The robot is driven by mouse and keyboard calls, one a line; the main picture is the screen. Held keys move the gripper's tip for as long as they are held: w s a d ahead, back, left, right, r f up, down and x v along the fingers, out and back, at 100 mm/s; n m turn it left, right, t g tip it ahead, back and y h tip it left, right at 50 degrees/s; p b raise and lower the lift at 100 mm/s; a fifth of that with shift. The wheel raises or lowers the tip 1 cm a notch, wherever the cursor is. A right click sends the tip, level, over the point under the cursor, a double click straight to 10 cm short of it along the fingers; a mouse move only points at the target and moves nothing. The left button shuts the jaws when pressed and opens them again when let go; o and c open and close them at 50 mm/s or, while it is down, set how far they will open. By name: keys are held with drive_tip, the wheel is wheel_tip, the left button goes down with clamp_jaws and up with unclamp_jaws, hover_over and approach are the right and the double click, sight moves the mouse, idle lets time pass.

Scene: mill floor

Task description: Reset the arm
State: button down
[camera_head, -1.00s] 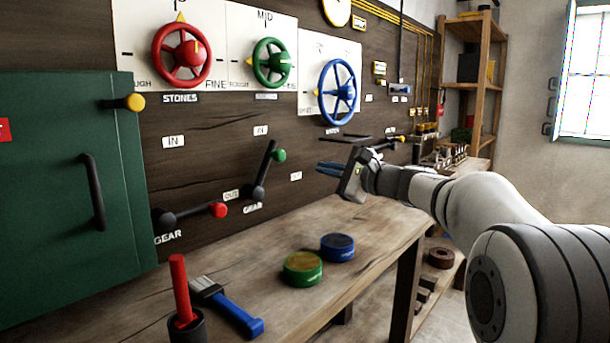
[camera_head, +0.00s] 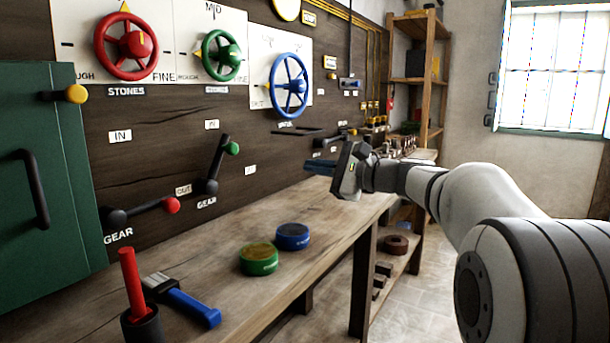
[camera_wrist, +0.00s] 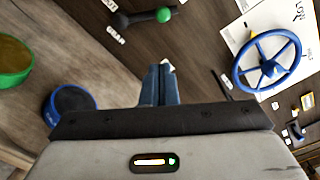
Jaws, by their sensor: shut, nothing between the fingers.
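My gripper (camera_head: 318,166) extends from the right over the far part of the bench, pointing left toward the dark wall panel. Its blue fingers are together and empty; they also show closed in the wrist view (camera_wrist: 160,84). In the wrist view the blue handwheel (camera_wrist: 267,62) is to the right of the fingers. The lever with the green knob (camera_wrist: 163,15) is above them, and the blue round tin (camera_wrist: 70,104) is at lower left. The fingers appear apart from all of these. My arm is bent, with its wrist above the bench's right edge.
The wooden bench (camera_head: 215,240) holds a green tin (camera_head: 258,259), a blue tin (camera_head: 292,237), a blue-handled brush (camera_head: 185,300) and a red stick in a dark cup (camera_head: 142,326). Red (camera_head: 124,45) and green (camera_head: 221,56) handwheels are on the wall. A green cabinet (camera_head: 60,200) is at left. Floor at right is clear.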

drive_tip(key=s+a+n+g+h+p, duration=0.3)
drive_tip(key=s+n+g+h+p, duration=0.25)
drive_tip(key=s+p, duration=0.95)
drive_tip(key=s+d+n+g+h+p, duration=0.1)
drive_tip(key=s+d+n+h+p, duration=0.3)
drive_tip(key=s+p, duration=0.3)
drive_tip(key=s+d+n+g+h+p, duration=0.1)
drive_tip(key=s+d+n+h+p, duration=0.3)
drive_tip(key=s+p, duration=0.4)
drive_tip(key=s+d+n, duration=0.1)
drive_tip(key=s, duration=0.1)
drive_tip(key=shift+s+g+h, duration=0.35)
drive_tip(key=shift+s, duration=0.05)
drive_tip(key=shift+f, duration=0.1)
